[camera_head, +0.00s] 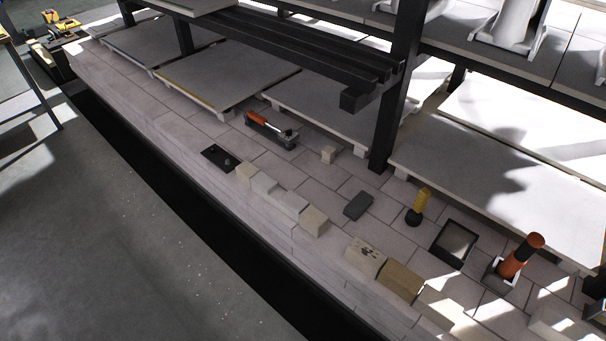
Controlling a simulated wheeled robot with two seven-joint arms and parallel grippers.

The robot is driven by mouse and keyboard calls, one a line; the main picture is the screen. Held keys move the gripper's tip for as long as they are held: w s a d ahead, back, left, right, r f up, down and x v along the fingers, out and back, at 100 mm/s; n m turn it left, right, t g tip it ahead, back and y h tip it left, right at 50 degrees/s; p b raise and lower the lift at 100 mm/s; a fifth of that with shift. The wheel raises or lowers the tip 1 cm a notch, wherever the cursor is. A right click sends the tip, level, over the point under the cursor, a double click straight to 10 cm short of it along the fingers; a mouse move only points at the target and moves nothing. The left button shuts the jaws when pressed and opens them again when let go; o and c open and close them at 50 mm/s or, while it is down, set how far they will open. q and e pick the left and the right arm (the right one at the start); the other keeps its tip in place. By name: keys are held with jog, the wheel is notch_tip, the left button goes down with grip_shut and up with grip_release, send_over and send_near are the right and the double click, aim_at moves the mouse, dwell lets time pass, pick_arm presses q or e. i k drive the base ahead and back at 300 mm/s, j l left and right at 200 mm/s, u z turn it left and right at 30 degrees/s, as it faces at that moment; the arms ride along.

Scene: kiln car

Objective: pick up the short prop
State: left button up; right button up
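Several pale blocks that could be props stand on the brick deck, and I cannot tell for sure which one is the short prop. A small cream block (328,154) stands alone near the shelf feet. A row of blocks runs along the deck's near side: a cream one (246,172), two greyer ones (264,185) (290,203) and a beige one (314,221). Further right are a block with dark spots (365,258) and a brown block (401,281). Neither of my grippers can be made out in this view.
A black post (396,100) and beams (310,55) stand over the deck. Near the blocks lie an orange-handled tool (257,118), a black plate (218,158), a dark grey block (358,205), a yellow-handled brush (421,203), a dark tray (453,244) and an orange-and-black tool (520,256).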

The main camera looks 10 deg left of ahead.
aim_at(328, 152)
jog(key=i+j, duration=0.15)
jog(key=j, duration=0.25)
jog(key=i+j, duration=0.1)
jog(key=j, duration=0.3)
jog(key=i+j, duration=0.15)
jog(key=j, duration=0.25)
jog(key=i+j, duration=0.15)
jog(key=j, duration=0.2)
jog(key=z, duration=1.65)
